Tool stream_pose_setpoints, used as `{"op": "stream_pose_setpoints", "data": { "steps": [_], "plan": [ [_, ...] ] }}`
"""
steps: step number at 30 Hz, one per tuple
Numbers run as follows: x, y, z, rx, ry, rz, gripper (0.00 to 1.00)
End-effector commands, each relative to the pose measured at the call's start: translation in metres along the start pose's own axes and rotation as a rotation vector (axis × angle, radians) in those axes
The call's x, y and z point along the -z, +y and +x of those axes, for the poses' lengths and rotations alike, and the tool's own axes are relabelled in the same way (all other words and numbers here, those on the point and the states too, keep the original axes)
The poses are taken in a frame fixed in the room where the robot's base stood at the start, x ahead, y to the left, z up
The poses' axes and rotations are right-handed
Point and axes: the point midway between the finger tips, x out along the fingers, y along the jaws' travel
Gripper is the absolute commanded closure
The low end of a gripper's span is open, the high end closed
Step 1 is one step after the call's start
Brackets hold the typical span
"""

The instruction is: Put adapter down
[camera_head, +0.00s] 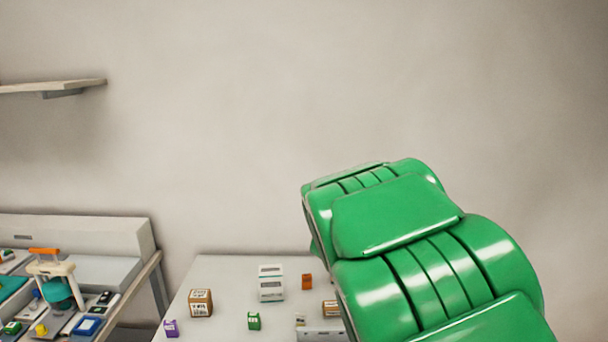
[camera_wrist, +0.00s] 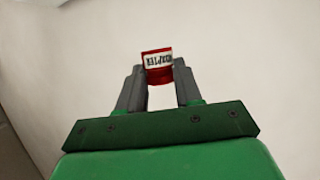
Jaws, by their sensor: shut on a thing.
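The adapter (camera_wrist: 157,60) is a small red block with a white label that reads ADAPTER, seen upside down in the wrist view. My gripper (camera_wrist: 159,80) is shut on it, with a dark grey finger on each side. In the head view my green arm fills the lower right and neither the gripper fingers nor the adapter can be seen.
A pale table (camera_head: 225,290) holds a cardboard box (camera_head: 200,303), a white box (camera_head: 271,283), and small purple, green and orange blocks. My arm hides its right part. A cluttered bench (camera_head: 110,270) stands at left, below a wall shelf (camera_head: 50,87).

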Motion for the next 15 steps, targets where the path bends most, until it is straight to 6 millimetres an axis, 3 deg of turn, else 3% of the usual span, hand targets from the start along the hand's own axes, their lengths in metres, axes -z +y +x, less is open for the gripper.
{"op": "stream_pose_setpoints", "data": {
  "steps": [6, 15],
  "plan": [
    [-0.008, 0.011, 0.005, 0.004, -0.003, -0.002, 0.96],
    [-0.050, 0.034, 0.023, 0.069, -0.003, -0.025, 0.96]
  ]
}}
